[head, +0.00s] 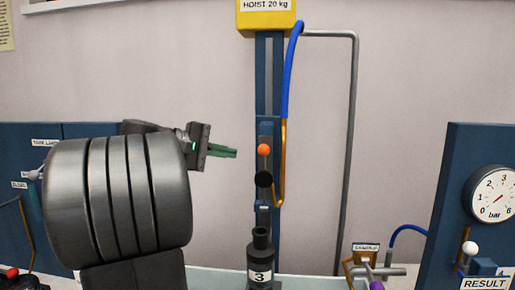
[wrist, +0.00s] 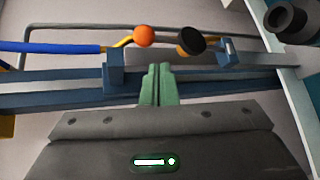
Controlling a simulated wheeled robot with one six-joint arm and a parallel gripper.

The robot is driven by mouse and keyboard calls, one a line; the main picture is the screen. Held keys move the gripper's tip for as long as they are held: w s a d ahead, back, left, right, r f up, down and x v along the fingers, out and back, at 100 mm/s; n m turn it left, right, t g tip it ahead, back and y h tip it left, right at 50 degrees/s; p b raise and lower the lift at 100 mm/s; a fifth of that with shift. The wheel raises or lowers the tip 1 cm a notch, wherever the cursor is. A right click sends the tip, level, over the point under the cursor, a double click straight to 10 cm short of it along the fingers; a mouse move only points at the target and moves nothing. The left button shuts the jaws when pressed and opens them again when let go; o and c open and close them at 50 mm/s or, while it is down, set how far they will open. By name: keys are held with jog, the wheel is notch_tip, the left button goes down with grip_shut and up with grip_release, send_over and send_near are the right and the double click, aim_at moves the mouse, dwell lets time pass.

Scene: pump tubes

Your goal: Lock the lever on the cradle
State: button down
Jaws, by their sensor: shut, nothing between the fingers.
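The lever shows as an orange ball knob (head: 264,150) on the blue cradle (head: 267,128), which sits on the upright hoist column. A black round knob (head: 263,179) is just below it. In the wrist view the orange knob (wrist: 144,36) and the black knob (wrist: 191,41) lie beyond my fingertips. My gripper (head: 236,153) is left of the orange knob at about its height, with a visible gap. Its green fingers (wrist: 157,68) are together and empty. I cannot tell whether the lever is locked.
A dark tube marked 3 (head: 262,260) stands below the cradle. The yellow hoist head (head: 265,17) is above, with a blue hose (head: 290,70) and a grey pipe (head: 350,130) to the right. A blue panel with a gauge (head: 492,195) stands at far right.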

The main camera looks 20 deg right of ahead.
jog(key=shift+w+a+r+n+t+h, duration=0.4)
jog(key=shift+w+a+r+n, duration=0.15)
jog(key=shift+a, duration=0.15)
jog(key=p, duration=0.2)
send_over(264, 179)
jog(key=w+a, duration=0.2)
jog(key=w, duration=0.1)
jog(key=shift+s+f, duration=0.25)
jog(key=shift+f, duration=0.8)
jog(key=shift+s+a+f, duration=0.1)
jog(key=shift+a, duration=0.05)
